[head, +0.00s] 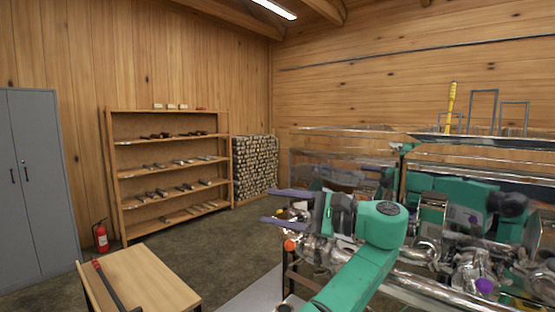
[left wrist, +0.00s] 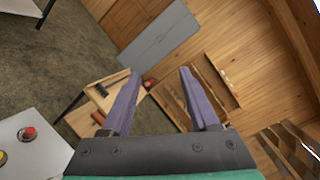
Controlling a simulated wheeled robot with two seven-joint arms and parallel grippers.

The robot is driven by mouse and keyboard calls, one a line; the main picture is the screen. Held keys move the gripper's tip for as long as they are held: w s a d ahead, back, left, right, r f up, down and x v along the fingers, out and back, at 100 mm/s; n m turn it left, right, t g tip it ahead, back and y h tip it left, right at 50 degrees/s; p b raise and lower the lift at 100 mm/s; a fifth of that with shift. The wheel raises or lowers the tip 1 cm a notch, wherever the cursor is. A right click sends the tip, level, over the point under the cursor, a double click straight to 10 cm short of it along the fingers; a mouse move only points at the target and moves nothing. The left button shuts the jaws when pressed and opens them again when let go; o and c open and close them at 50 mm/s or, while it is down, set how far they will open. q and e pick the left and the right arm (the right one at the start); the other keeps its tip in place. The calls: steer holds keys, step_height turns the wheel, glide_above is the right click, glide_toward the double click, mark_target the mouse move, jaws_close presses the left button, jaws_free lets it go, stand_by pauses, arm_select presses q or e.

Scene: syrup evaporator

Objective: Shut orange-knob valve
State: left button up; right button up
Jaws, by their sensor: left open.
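The orange knob (head: 290,244) shows in the head view at the near left end of the shiny steel piping, on the evaporator's side. My left gripper (head: 268,207) is just above it, with its two purple fingers apart and pointing left. The gap between the fingers looks empty. The fingers appear apart from the knob. In the left wrist view my left gripper (left wrist: 160,72) is open, with only floor and furniture beyond it; I do not see the orange knob there. The valve's handle position is hard to make out behind my arm. My right gripper is not in view.
Purple knob (head: 484,286) sits on piping at the right. The steel evaporator pan (head: 450,150) stands behind my arm. A wooden bench (head: 150,275), tool shelf (head: 170,178), firewood stack (head: 255,167) and grey cabinet (head: 35,190) stand left. The floor between is open.

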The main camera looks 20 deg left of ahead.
arm_select(q)
step_height(320, 180, up, 12)
steer(key=p, duration=0.9)
steer(key=shift+f, duration=0.15)
